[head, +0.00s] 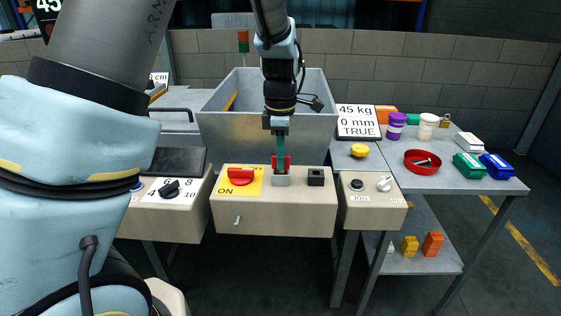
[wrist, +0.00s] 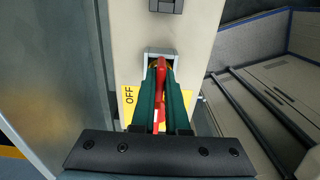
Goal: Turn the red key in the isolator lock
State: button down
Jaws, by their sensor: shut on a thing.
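The red key (head: 287,161) stands upright at the isolator lock (head: 282,181), a small grey block on top of the beige control box (head: 285,219). My gripper (head: 281,163) comes down from above and is shut on the red key. In the wrist view, the red key (wrist: 159,100) shows between the two green fingers of my gripper (wrist: 161,78), with its far end at the grey lock block (wrist: 159,54). The fingers hide part of the key and the lock opening. The red rotary switch (head: 240,176) sits left of the lock on a yellow plate; ON shows in the head view.
A black socket block (head: 316,177) stands right of the lock. Control boxes flank it, with a dial (head: 169,188) at left and a button (head: 357,185) at right. A grey hopper (head: 265,120) stands behind. The right table holds a red dish (head: 422,163) and several containers.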

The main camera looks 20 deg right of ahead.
jog(key=shift+r+n+p, duration=0.1)
jog(key=shift+n+p, duration=1.4)
jog(key=shift+p, duration=0.15)
jog(key=shift+n, duration=0.3)
jog(key=c, duration=1)
grip_release()
jog(key=shift+o, duration=0.2)
notch_tip(320, 180, up, 7)
jog(key=p, duration=0.7)
jog(key=shift+p, duration=0.35)
jog(key=shift+a, duration=0.1)
